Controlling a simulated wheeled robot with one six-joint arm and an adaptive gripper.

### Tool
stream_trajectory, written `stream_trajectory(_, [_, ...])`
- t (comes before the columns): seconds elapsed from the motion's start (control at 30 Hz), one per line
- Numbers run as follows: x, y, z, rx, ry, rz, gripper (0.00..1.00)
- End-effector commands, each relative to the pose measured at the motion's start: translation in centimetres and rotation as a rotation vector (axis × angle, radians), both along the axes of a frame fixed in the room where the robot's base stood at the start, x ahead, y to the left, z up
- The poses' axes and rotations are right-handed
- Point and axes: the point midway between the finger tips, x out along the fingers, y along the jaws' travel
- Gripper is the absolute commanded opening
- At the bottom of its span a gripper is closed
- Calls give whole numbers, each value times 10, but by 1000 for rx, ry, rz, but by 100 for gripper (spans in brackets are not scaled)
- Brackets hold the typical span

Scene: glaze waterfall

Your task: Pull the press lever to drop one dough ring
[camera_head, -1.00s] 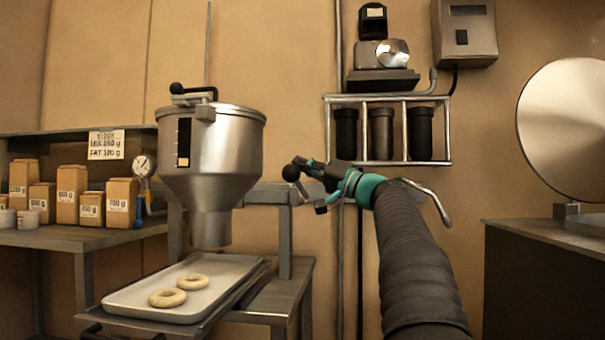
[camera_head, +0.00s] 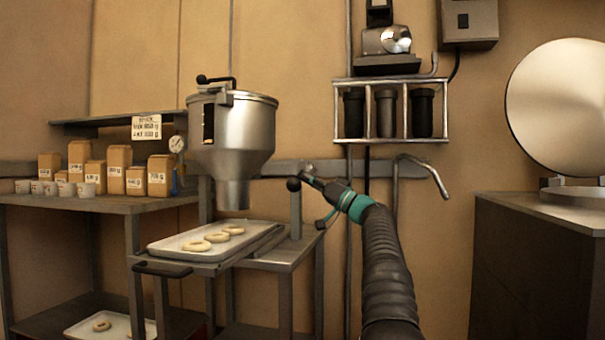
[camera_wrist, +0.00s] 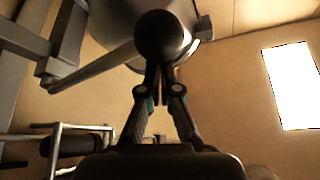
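The press lever ends in a black ball knob (camera_head: 293,184), right of the steel dough hopper (camera_head: 232,135). My gripper (camera_head: 304,177) is at the knob, reaching in from the right. In the wrist view the knob (camera_wrist: 165,38) covers my fingertips, and the fingers of my gripper (camera_wrist: 160,68) draw close together at it. They look shut on the lever end, though the exact contact is hidden. The lever's rod (camera_wrist: 95,72) runs left from the knob. Three pale dough rings (camera_head: 217,237) lie on the tray (camera_head: 170,246) below the hopper's spout.
A lower tray (camera_head: 80,328) with a ring sits on the shelf beneath. Paper bags (camera_head: 115,170) and small cups stand on the left bench (camera_head: 60,202). A wall rack (camera_head: 390,82) and a bent pipe (camera_head: 430,172) are near my arm. A dark counter (camera_head: 540,260) stands right.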

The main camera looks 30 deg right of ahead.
Motion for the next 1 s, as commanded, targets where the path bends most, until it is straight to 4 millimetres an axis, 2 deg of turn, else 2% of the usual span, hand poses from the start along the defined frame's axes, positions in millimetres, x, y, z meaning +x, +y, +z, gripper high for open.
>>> stream_trajectory(0.2, [5, 4, -8, -3, 5, 8, 0])
stream_trajectory(1.0, [9, 6, -14, -1, 12, 15, 0])
